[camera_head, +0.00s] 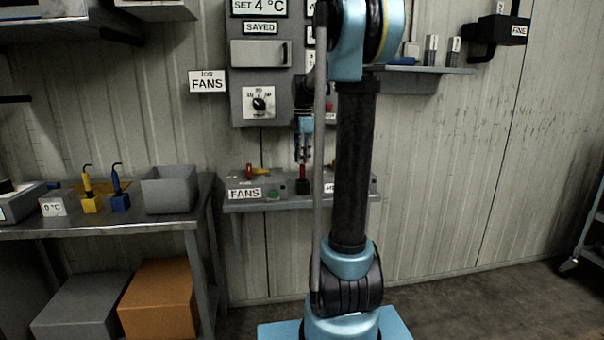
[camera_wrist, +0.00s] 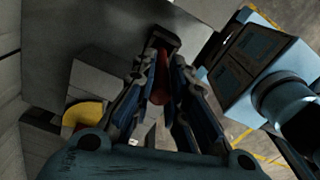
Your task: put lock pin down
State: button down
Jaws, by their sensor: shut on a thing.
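The lock pin, a slim red piece (camera_head: 303,171), is between the fingers of my gripper (camera_head: 304,158) in the head view. My gripper points down over the small shelf labelled FANS (camera_head: 300,204). In the wrist view the red pin (camera_wrist: 161,80) shows between the two dark fingers of my gripper (camera_wrist: 164,62), which are shut on it. A dark block (camera_head: 302,187) is right below the pin; it also shows by the fingertips in the wrist view (camera_wrist: 164,36). I cannot tell whether the pin touches the block or sits in it.
A red and yellow handle (camera_head: 257,171) and a green button (camera_head: 272,193) are on the shelf, left of the pin. A grey control box with a dial (camera_head: 259,104) hangs above. My arm hides the shelf's right part. A table with a grey bin (camera_head: 168,190) stands left.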

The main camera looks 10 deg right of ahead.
aim_at(302, 179)
jog(key=shift+f, duration=2.35)
jog(key=c, duration=1.6)
grip_release()
